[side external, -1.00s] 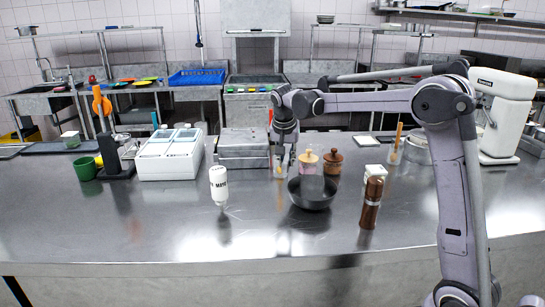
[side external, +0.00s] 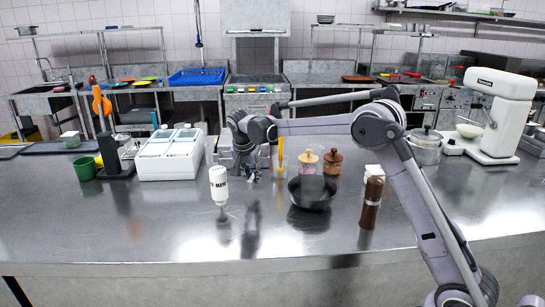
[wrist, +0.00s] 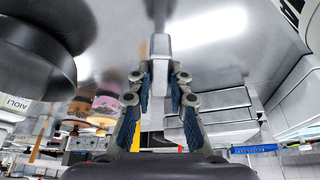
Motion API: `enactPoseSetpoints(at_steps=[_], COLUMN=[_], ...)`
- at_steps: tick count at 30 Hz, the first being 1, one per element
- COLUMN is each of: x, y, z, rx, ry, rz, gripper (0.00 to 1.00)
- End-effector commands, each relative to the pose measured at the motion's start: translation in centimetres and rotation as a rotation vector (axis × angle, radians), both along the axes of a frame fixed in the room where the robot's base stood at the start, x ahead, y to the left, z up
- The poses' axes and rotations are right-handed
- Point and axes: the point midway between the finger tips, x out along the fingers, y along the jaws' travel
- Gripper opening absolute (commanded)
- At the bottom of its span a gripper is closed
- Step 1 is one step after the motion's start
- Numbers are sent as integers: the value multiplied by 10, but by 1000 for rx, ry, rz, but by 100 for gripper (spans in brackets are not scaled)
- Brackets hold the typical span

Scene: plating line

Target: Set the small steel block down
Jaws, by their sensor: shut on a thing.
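The small steel block (wrist: 160,55) is a plain grey upright bar between my fingers in the wrist view. My gripper (wrist: 160,82) is shut on it, with a finger on either side. In the side view my gripper (side external: 250,174) hangs low over the steel counter (side external: 300,235), right of the white mayo bottle and left of the black bowl. The block is too small and too much covered by the fingers to make out clearly there. I cannot tell whether its end touches the counter.
The mayo bottle (side external: 219,186) stands close left of my gripper. The black bowl (side external: 312,193), two lidded jars (side external: 333,164) and a yellow-handled tool (side external: 281,155) stand to the right. Steel containers (wrist: 222,115) are close behind. The front counter is clear.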

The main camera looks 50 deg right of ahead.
Motion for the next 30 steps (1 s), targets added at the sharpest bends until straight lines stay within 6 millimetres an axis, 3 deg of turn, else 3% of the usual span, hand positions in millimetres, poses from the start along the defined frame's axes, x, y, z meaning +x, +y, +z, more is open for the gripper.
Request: enactPoseSetpoints(at_steps=[9,23,24,25,30], x=[0,0,0,0,0], y=[0,0,0,0,0], z=[-36,-42,-42,-42,-42], rx=[-1,0,0,0,0], ry=[0,0,0,0,0], rz=[1,1,1,1,1], gripper=[0,0,30,38,41])
